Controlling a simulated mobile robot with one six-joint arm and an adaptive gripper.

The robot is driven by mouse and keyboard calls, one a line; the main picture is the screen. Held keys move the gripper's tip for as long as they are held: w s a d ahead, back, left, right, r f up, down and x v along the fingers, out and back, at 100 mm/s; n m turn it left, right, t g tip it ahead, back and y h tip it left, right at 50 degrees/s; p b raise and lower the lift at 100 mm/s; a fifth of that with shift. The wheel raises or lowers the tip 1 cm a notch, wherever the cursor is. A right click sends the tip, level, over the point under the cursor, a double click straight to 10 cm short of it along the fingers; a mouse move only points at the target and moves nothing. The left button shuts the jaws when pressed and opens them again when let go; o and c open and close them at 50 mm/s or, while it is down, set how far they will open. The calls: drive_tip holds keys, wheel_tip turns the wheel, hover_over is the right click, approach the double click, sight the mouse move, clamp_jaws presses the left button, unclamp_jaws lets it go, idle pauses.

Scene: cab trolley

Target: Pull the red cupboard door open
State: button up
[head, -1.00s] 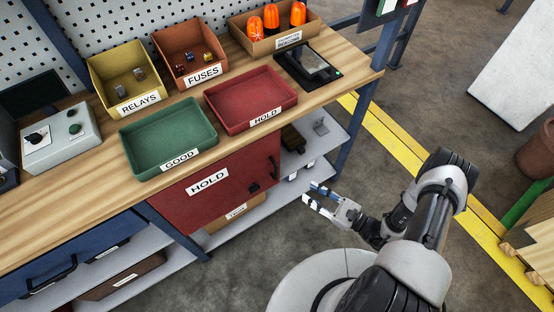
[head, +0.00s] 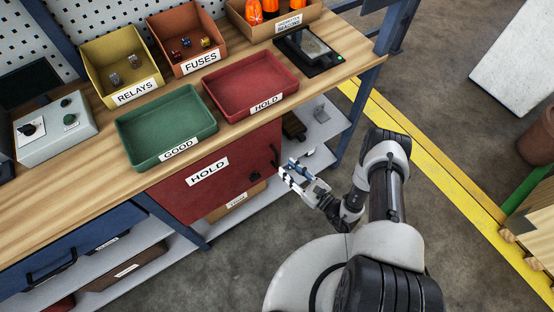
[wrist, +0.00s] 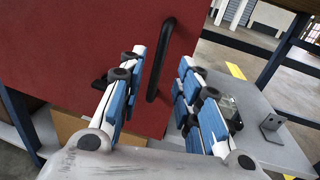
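The red cupboard door (head: 222,180) with a white HOLD label hangs under the bench top and looks shut. Its black bar handle (wrist: 161,58) stands upright near the door's right edge; in the head view the handle (head: 274,155) is partly close behind my gripper. My gripper (head: 286,169) is at the door's right side. In the wrist view my gripper (wrist: 160,75) is open, with the handle between the lines of its two blue-padded fingers and beyond or level with their tips. I cannot tell whether either finger touches it. A small black latch or lock (head: 254,177) sits lower on the door.
The bench top (head: 100,178) carries a green GOOD tray (head: 125,135), a red HOLD tray (head: 215,98) and part bins. An open grey shelf (wrist: 270,145) with a metal bracket (wrist: 271,127) lies right of the door. Floor in front is clear.

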sight(277, 159)
drive_tip(key=b+x, duration=0.1)
drive_tip(key=x, duration=0.5)
drive_tip(key=shift+w+a, duration=0.25)
drive_tip(key=shift+a, duration=0.05)
drive_tip(key=shift+c, duration=0.5)
clamp_jaws()
